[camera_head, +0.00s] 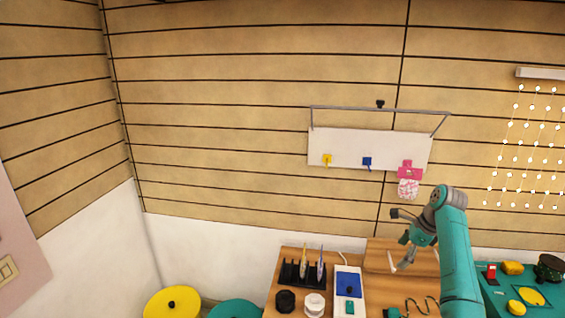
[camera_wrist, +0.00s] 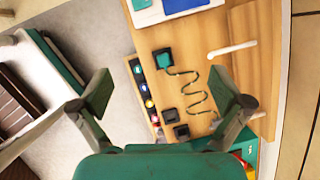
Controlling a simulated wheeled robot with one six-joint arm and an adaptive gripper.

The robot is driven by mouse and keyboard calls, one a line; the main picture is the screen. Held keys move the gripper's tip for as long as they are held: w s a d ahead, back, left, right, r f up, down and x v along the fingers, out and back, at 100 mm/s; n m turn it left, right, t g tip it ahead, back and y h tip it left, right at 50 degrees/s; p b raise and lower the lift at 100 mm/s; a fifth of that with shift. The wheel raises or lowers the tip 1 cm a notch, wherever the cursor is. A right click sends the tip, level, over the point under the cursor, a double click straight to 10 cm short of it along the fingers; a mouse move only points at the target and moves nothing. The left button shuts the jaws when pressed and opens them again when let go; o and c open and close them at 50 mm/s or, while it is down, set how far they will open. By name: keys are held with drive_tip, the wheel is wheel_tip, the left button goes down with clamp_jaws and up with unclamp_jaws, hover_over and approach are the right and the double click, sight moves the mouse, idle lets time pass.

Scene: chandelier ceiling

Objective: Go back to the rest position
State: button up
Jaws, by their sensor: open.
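My gripper (camera_head: 400,238) is at the end of my teal arm, raised in front of the wall and above the right part of the wooden table (camera_head: 330,256). Its two fingers are spread apart with nothing between them. In the wrist view the open fingers (camera_wrist: 160,92) frame the wooden tabletop, with a teal block (camera_wrist: 164,59) and its wavy dark cord (camera_wrist: 190,85) beyond them. The fingers appear clear of the table. My arm hides part of the table's right side in the head view.
On the table stand a black rack (camera_head: 302,273) with pens and a white tray (camera_head: 342,299) with a blue panel. A white board (camera_head: 345,147) with hooks is on the wall. Yellow (camera_head: 171,303) and teal (camera_head: 234,309) round tops stand left. A teal table (camera_head: 505,302) stands right.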

drive_tip(key=s+a+f+n+t+h, duration=0.15)
drive_tip(key=s+a+f, duration=0.3)
drive_tip(key=f, duration=0.75)
drive_tip(key=s+a+f+n+t, duration=0.1)
drive_tip(key=s+a+f+n, duration=0.3)
drive_tip(key=f, duration=0.9)
drive_tip(key=s+a+f+n+t+h, duration=0.15)
drive_tip(key=s+a+f, duration=0.35)
drive_tip(key=s, duration=0.5)
drive_tip(key=s+a+f+n+t, duration=0.2)
drive_tip(key=s+a+f+n, duration=0.15)
drive_tip(key=s, duration=0.55)
drive_tip(key=s+a+r+n+t+h, duration=0.1)
drive_tip(key=s+a+r+n+t, duration=0.2)
drive_tip(key=s, duration=0.7)
drive_tip(key=s+a+r+n, duration=0.2)
drive_tip(key=s+r+n, duration=0.15)
drive_tip(key=s, duration=0.75)
drive_tip(key=s+a+r+n+t, duration=0.1)
drive_tip(key=s+r+n, duration=0.2)
drive_tip(key=s+r, duration=0.3)
drive_tip(key=s+a+r+n+t, duration=0.1)
drive_tip(key=s+r, duration=0.6)
drive_tip(key=r, duration=0.8)
drive_tip(key=n+t, duration=0.1)
drive_tip(key=n, duration=0.1)
drive_tip(key=shift+s+r+n+y, duration=0.2)
drive_tip(key=shift+s+n+y, duration=0.1)
